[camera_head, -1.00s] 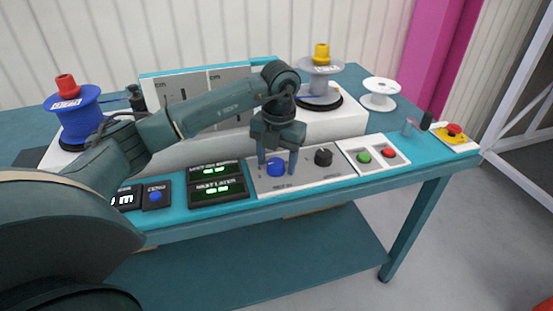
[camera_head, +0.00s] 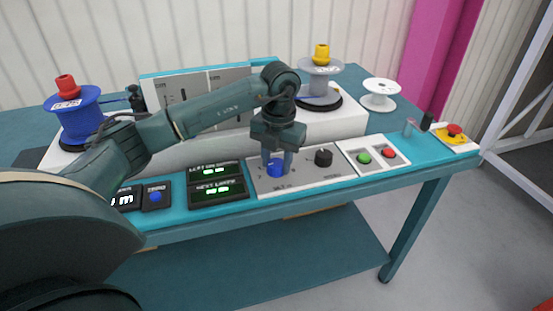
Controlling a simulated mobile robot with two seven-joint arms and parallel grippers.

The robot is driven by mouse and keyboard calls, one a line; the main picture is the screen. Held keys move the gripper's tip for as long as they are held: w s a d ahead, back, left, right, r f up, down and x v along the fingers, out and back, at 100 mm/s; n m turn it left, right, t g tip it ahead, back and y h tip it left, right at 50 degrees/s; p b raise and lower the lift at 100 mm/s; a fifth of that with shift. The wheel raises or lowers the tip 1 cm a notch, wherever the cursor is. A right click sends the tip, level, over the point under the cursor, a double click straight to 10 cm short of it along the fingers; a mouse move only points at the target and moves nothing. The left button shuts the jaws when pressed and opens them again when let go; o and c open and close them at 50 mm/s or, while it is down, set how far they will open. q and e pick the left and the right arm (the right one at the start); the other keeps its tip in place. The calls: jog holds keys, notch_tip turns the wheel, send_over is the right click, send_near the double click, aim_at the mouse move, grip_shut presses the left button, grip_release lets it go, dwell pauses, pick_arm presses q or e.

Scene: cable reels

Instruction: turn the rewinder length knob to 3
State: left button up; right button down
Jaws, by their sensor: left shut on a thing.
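A blue knob (camera_head: 275,170) stands on a light panel at the front of the teal bench. My left gripper (camera_head: 277,163) points down over it, with its fingers closed on the blue knob's sides. The knob's setting and the panel markings are too small to read. A black knob (camera_head: 323,158) sits on the same panel to the right, untouched. My right gripper does not show.
Two dark displays with green digits (camera_head: 217,190) lie left of the panel. Green (camera_head: 364,158) and red (camera_head: 389,153) buttons lie to its right. A blue reel (camera_head: 80,118) and a grey reel (camera_head: 319,82) stand behind. A white spool (camera_head: 380,93) stands at the back right.

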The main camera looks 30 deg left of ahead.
aim_at(278, 164)
pick_arm(q)
jog(key=shift+m, duration=0.3)
jog(key=m, duration=0.5)
jog(key=shift+m, duration=0.3)
jog(key=shift+m+b, duration=0.35)
jog(key=shift+m, duration=0.35)
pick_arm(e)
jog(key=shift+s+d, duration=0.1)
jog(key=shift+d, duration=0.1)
pick_arm(q)
jog(key=o, duration=1)
notch_tip(278, 164, up, 13)
jog(key=shift+s+d+p, duration=0.15)
jog(key=shift+d+p, duration=0.1)
jog(key=shift+p, duration=0.2)
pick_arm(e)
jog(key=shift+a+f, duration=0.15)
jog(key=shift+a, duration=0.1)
